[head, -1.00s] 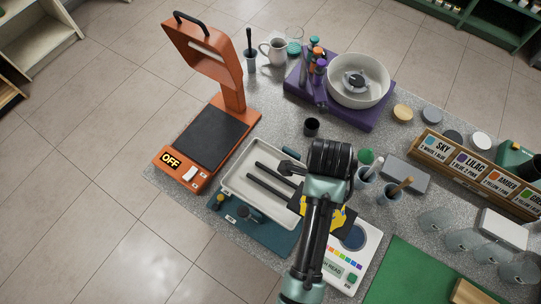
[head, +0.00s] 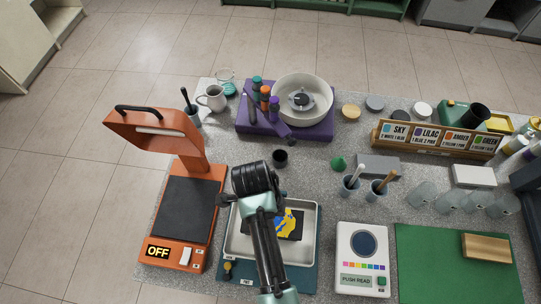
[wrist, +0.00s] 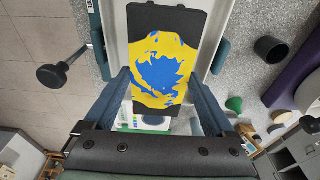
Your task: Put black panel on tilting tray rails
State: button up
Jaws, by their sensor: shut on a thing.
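The black panel, splashed with yellow and blue paint, shows in the wrist view (wrist: 165,62) between the two fingers of my gripper (wrist: 163,84), which is shut on it. In the head view the panel (head: 290,224) is over the pale tilting tray (head: 313,213), partly hidden by my arm. The tray's pale walls also show on both sides of the panel in the wrist view (wrist: 209,42). The tray sits on a teal base (head: 308,280). The dark rails are hidden by the panel and arm. I cannot tell whether the panel touches them.
An orange press marked OFF (head: 185,208) stands close left of the tray. A white push-read meter (head: 362,286) is to its right, then a green mat (head: 440,265). A small black cup (head: 280,158) and a purple stand with a white bowl (head: 303,95) are behind.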

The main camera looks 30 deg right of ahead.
jog(key=shift+f, duration=2.2)
jog(key=shift+f, duration=0.2)
jog(key=o, duration=1.2)
jog(key=shift+c, duration=0.2)
jog(key=shift+r, duration=0.1)
